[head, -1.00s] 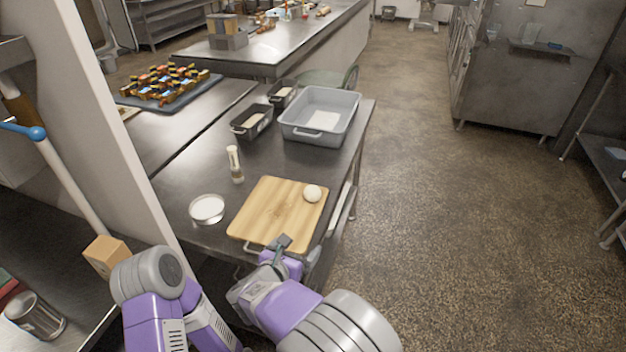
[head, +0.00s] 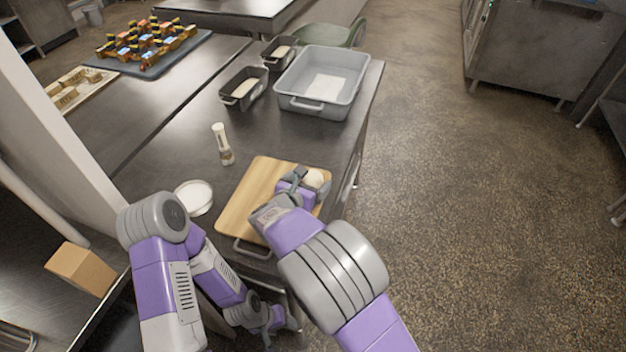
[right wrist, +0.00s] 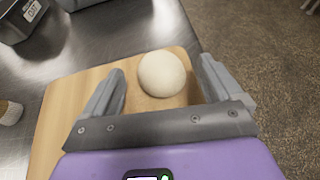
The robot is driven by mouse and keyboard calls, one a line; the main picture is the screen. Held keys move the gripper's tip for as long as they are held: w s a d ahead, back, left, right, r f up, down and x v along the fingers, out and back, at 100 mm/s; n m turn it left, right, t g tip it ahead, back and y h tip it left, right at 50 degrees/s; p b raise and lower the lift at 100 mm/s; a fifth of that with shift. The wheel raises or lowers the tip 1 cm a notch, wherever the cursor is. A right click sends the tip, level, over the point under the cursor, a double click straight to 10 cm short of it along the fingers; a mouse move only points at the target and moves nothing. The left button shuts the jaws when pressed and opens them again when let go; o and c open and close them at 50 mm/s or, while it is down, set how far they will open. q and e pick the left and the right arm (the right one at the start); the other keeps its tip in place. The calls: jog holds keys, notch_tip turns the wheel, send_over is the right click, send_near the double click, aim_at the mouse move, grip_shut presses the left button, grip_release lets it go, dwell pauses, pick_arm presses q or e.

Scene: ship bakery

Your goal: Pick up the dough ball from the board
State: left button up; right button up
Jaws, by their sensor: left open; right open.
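The pale round dough ball (head: 315,177) sits near the far right corner of the wooden board (head: 248,190). My right gripper (head: 308,178) is over the board at the ball and partly covers it in the head view. In the right wrist view, the dough ball (right wrist: 162,74) lies between and just beyond the two open fingers (right wrist: 160,88), with the board (right wrist: 62,110) under it. I cannot tell whether a finger touches it. My left gripper (head: 272,322) is low beside the table's front edge, away from the board, and open.
The table's right edge is close to the board.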

jog(key=shift+w+d+f, duration=0.15)
jog(key=shift+w+f, duration=0.05)
jog(key=shift+w, duration=0.35)
jog(key=c, duration=1.1)
jog(key=shift+c, duration=0.4)
jog(key=shift+r, duration=0.1)
